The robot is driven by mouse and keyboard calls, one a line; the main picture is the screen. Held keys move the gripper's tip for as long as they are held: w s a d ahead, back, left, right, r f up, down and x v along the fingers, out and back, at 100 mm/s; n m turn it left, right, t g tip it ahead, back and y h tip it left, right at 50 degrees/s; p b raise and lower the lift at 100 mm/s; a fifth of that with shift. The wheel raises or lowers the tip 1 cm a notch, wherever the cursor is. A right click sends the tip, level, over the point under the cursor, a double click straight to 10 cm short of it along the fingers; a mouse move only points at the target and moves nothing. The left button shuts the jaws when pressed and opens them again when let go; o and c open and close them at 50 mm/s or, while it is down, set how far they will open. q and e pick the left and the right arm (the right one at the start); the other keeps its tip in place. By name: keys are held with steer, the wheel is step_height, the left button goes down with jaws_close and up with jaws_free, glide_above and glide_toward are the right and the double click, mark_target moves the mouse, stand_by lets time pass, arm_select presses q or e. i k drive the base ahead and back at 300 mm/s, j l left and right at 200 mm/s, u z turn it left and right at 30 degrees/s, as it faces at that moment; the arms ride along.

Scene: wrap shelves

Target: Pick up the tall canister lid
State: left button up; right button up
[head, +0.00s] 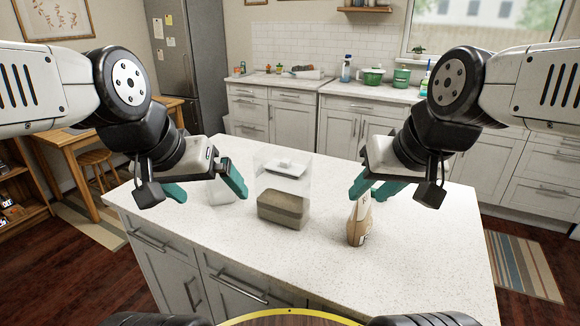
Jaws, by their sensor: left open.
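The tall canister (283,208) is a clear box with a brown fill in its lower part, standing on the white island counter.
A pale translucent item (220,191) is partly hidden behind my left gripper. The counter's front and right are clear.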

mark_target(283, 178)
steer(key=i+j+z, duration=0.1)
steer(key=j+z, duration=1.1)
steer(key=z, duration=0.15)
